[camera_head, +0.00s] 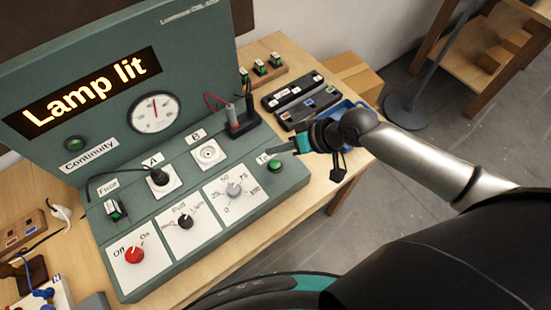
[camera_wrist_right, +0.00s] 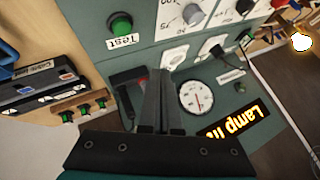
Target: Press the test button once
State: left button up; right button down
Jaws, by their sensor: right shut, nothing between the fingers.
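The green test button (camera_head: 275,165) sits on the lower right of the green panel, with its label partly hidden by my gripper in the head view. The wrist view shows the button (camera_wrist_right: 120,25) with its "Test" label. My right gripper (camera_head: 274,152) is shut and empty, its fingertips beside and apparently above the button. In the wrist view the closed fingers (camera_wrist_right: 158,78) appear to the right of the button, apart from it in the picture. The display (camera_head: 83,92) reads "Lamp lit". My left gripper is not in view.
The panel carries a red knob (camera_head: 134,256), a gauge (camera_head: 154,112), sockets and dials. Red and black plugs (camera_head: 241,117) stand up behind the button. A black case (camera_head: 291,101) and a blue tray (camera_head: 348,109) lie to the right.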

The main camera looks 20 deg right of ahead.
jog(key=shift+w+d+r+m, duration=0.15)
jog(key=shift+w+d+r, duration=0.1)
jog(key=shift+w+r, duration=0.15)
jog(key=shift+w+d+r+m, duration=0.15)
jog(key=shift+w+d+r, duration=0.1)
jog(key=shift+r, duration=0.25)
jog(key=shift+f, duration=0.1)
jog(key=b, duration=0.7)
send_over(279, 166)
notch_tip(279, 166, down, 8)
jog(key=shift+r, duration=0.1)
jog(key=shift+f+b, duration=0.4)
jog(key=shift+f, duration=0.05)
jog(key=shift+f, duration=0.15)
dwell(0.9)
jog(key=shift+f, duration=0.25)
